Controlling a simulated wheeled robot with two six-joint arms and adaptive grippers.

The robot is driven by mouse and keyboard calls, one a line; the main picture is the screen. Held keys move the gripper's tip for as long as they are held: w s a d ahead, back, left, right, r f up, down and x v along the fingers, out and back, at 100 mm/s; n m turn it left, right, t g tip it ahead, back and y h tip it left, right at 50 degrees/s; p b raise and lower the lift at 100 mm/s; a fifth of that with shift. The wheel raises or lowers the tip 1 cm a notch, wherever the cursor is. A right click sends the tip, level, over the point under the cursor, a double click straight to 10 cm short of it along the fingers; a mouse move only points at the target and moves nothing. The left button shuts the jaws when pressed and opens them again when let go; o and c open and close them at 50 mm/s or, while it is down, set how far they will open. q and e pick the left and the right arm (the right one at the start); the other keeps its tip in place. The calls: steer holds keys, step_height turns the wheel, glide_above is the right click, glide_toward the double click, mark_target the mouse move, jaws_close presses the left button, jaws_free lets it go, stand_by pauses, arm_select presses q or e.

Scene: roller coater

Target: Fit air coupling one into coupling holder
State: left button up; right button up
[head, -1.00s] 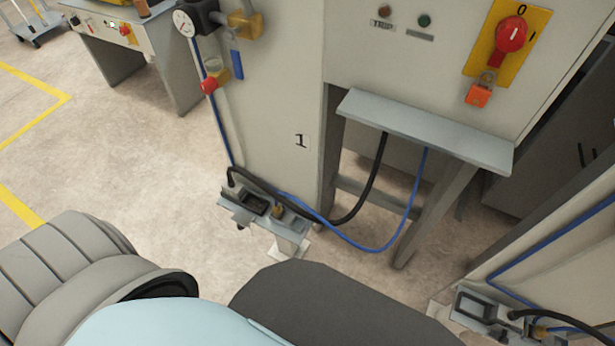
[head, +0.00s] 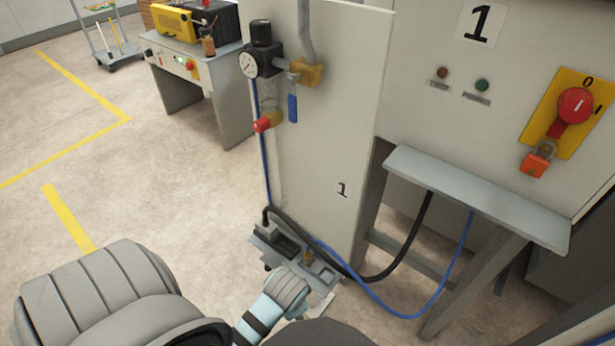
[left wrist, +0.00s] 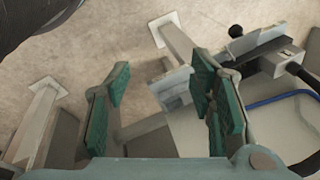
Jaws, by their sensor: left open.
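A small brass coupling (head: 307,257), probably air coupling one, stands on the grey bracket (head: 324,280) at the foot of the cabinet marked 1. A blue hose (head: 395,313) loops to this bracket; I cannot tell how the coupling is seated. My left gripper reaches in from below, just in front of the bracket, its fingers hidden in the head view. In the left wrist view my left gripper (left wrist: 162,85) is open, with nothing between its green pads. My right gripper is not in view.
A black connector (head: 285,244) with a thick black cable (head: 407,247) sits on the same bracket. A grey shelf (head: 480,195) juts out at the right. A pressure gauge (head: 248,65) and red-ended valve (head: 263,124) hang above. The floor at the left is open.

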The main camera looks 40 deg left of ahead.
arm_select(q)
steer(key=w+d+f+m+g+y, duration=0.1)
steer(key=w+d+m, duration=0.2)
steer(key=w+m, duration=0.45)
steer(key=w+d+f+m+g+y, duration=0.1)
steer(key=w+d+m+y, duration=0.15)
steer(key=w+m, duration=0.5)
steer(key=n+b, duration=0.1)
steer(key=b, duration=0.1)
glide_above(309, 256)
steer(key=d, duration=0.2)
steer(key=shift+f+h, duration=0.1)
steer(key=shift+h, duration=0.35)
steer(key=b+x, duration=0.5)
steer(key=b, duration=0.1)
steer(key=shift+s, duration=0.1)
jaws_close()
